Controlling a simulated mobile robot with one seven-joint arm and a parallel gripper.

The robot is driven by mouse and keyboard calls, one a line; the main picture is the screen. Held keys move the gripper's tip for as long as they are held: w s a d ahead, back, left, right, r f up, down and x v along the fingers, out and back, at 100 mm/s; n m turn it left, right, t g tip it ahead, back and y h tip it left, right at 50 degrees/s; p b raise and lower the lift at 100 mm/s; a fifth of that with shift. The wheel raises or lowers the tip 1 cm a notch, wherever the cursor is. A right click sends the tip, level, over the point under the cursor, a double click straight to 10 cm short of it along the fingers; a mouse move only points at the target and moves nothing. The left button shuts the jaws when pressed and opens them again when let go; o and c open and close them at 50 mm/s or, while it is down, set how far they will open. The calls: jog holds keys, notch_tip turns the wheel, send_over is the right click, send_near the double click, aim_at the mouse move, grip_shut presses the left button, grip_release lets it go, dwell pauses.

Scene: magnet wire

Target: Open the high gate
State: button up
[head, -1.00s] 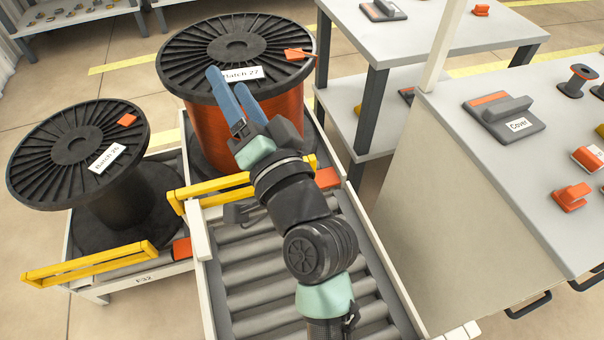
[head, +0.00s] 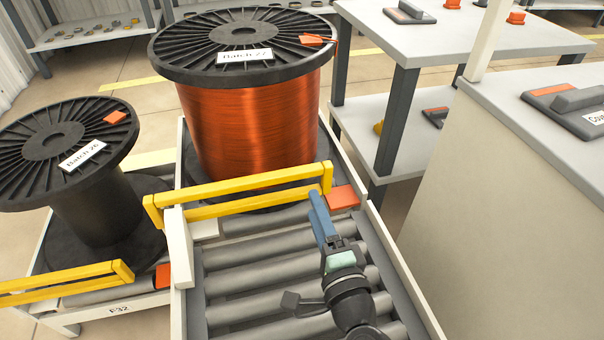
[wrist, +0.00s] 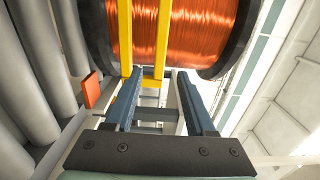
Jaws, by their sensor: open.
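A yellow two-bar gate (head: 240,186) spans the roller track in front of the large copper-wound spool (head: 255,120) labelled Batch 27. It appears closed. A second yellow gate (head: 70,283), set lower in the picture, stands in front of the Batch 26 spool (head: 65,140). My gripper (head: 316,200) is open, with blue fingers, near the right end of the Batch 27 gate. In the wrist view my open gripper (wrist: 159,74) points at the gate's yellow bars (wrist: 163,35), which show beyond the fingertips. I cannot tell whether the fingers touch them.
Grey rollers (head: 260,270) lie in front of the gate. An orange block (head: 343,197) sits on the track's right rail beside my gripper. A grey workbench (head: 510,200) and a shelf table (head: 450,40) stand to the right.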

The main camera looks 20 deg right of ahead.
aim_at(302, 177)
jog(key=w+b, duration=0.2)
jog(key=w, duration=0.8)
jog(key=shift+w, duration=0.3)
grip_shut()
dwell(1.0)
